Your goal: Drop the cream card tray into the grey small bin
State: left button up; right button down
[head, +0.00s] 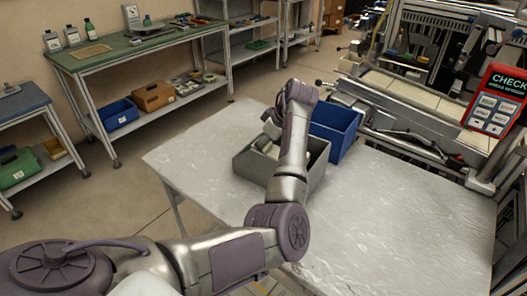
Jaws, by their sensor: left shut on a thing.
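The grey small bin (304,186) stands open on the pale worktable. My left arm reaches up and over it. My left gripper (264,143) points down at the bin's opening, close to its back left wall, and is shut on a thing. The held thing is mostly hidden by my arm and gripper and too small to make out clearly; I take it for the cream card tray. I cannot tell whether it touches the bin. My right gripper is not in view.
A blue bin (335,128) stands right behind the grey bin. The worktable (400,220) is clear to the right and in front. A machine with a red panel (497,98) borders it at the right. A green-topped bench (130,45) stands at the back left.

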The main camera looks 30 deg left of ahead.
pick_arm(q)
notch_tip(320, 180, down, 3)
jog(key=shift+r, duration=0.1)
jog(key=shift+f, duration=0.3)
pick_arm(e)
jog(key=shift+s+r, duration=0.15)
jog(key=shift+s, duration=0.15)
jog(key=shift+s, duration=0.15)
pick_arm(q)
jog(key=shift+f, duration=0.6)
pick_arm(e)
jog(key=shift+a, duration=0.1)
pick_arm(q)
jog(key=o, duration=1.2)
